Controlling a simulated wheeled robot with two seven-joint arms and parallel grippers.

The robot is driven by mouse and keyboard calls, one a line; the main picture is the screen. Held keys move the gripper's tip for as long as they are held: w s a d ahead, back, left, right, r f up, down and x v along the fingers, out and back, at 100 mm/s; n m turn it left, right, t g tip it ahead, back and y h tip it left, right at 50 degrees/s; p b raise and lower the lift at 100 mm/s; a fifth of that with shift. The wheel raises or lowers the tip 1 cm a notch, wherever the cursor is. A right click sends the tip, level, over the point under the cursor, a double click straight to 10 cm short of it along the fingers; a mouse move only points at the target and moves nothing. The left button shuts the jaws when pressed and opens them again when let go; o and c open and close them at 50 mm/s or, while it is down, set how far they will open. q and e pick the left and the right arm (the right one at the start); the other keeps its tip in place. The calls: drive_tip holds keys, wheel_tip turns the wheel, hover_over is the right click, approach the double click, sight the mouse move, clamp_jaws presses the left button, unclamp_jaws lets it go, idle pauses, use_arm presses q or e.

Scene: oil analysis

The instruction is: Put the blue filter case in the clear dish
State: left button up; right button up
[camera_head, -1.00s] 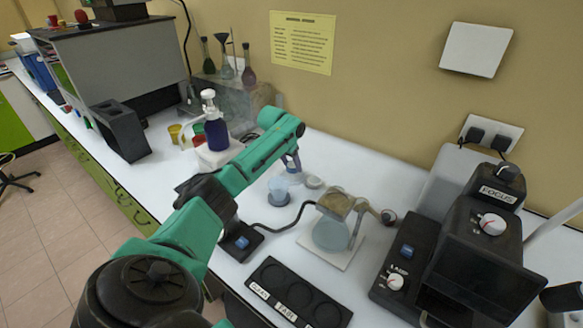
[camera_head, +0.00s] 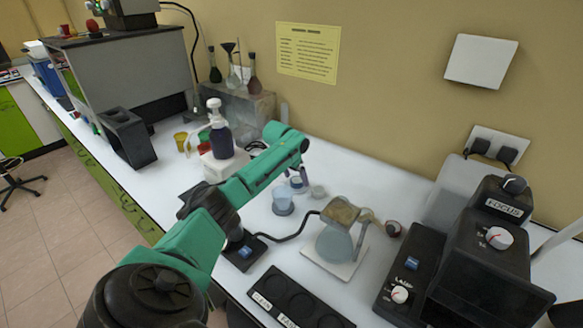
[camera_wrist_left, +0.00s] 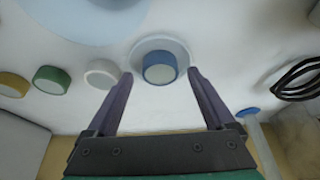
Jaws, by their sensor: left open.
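In the left wrist view the blue filter case (camera_wrist_left: 160,68), a short round piece with a blue side and a pale grey face, stands within the outline of a round, pale clear dish (camera_wrist_left: 178,46). I cannot tell how deep it sits. My left gripper (camera_wrist_left: 163,73) is open, with one dark finger on each side of the case and visible gaps to both. In the head view my left gripper (camera_head: 299,178) points down at the bench behind a pale blue beaker (camera_head: 283,203). The case and dish are too small to make out there. My right gripper is not in view.
White (camera_wrist_left: 102,74), green (camera_wrist_left: 52,79) and yellow (camera_wrist_left: 13,84) cases stand left of the blue one in the wrist view. A pump bottle (camera_head: 220,138) stands left.

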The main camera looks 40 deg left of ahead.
use_arm(q)
drive_tip(key=b+v, duration=0.1)
drive_tip(key=v, duration=1)
drive_tip(key=shift+s, duration=0.1)
